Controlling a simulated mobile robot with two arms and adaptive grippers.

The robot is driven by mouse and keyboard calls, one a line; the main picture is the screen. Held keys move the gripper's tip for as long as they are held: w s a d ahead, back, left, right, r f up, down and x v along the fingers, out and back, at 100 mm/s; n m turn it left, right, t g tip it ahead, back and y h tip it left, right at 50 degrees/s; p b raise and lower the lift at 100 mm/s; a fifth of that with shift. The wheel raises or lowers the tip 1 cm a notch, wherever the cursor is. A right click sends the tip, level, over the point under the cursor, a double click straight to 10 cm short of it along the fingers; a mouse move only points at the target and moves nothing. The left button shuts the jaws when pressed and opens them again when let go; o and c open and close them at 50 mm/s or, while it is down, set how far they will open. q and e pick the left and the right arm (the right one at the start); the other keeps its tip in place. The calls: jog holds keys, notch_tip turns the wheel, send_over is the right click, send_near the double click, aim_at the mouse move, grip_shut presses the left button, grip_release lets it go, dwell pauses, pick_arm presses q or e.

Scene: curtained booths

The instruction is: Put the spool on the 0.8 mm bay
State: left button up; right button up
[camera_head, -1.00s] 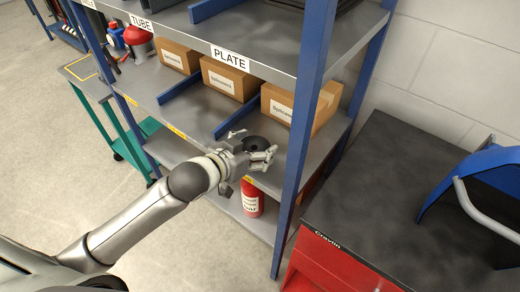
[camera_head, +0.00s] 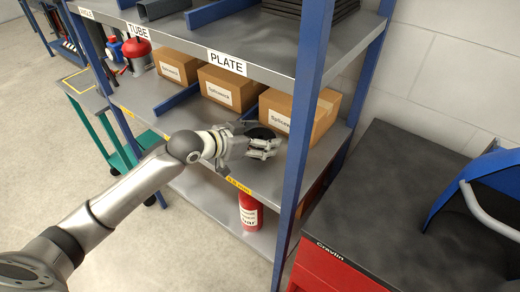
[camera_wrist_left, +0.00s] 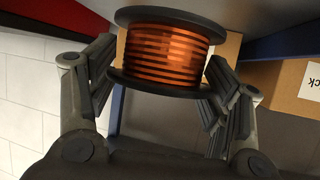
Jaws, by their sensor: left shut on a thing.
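The spool (camera_wrist_left: 168,48) has dark flanges and copper-coloured windings. In the left wrist view it sits between the two fingers of my left gripper (camera_wrist_left: 168,85), which is shut on it. In the head view my left gripper (camera_head: 262,146) is at the front of the middle shelf (camera_head: 203,130), in the right-hand bay before a box. The spool's dark top (camera_head: 262,133) shows there, partly hidden by the fingers. A yellow label (camera_head: 238,186) on the shelf edge lies just below the gripper; its text is too small to read surely. My right gripper is not in view.
A cardboard box (camera_head: 275,107) stands behind the gripper; a blue upright (camera_head: 299,150) is close to its right. Blue dividers (camera_head: 177,101) split the shelf. A red extinguisher (camera_head: 250,212) stands below. A red cabinet with a dark top (camera_head: 400,205) is at right.

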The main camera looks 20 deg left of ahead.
pick_arm(q)
jog(key=shift+f, duration=1.9)
jog(key=shift+f, duration=0.15)
jog(key=o, duration=2)
jog(key=shift+f, duration=0.1)
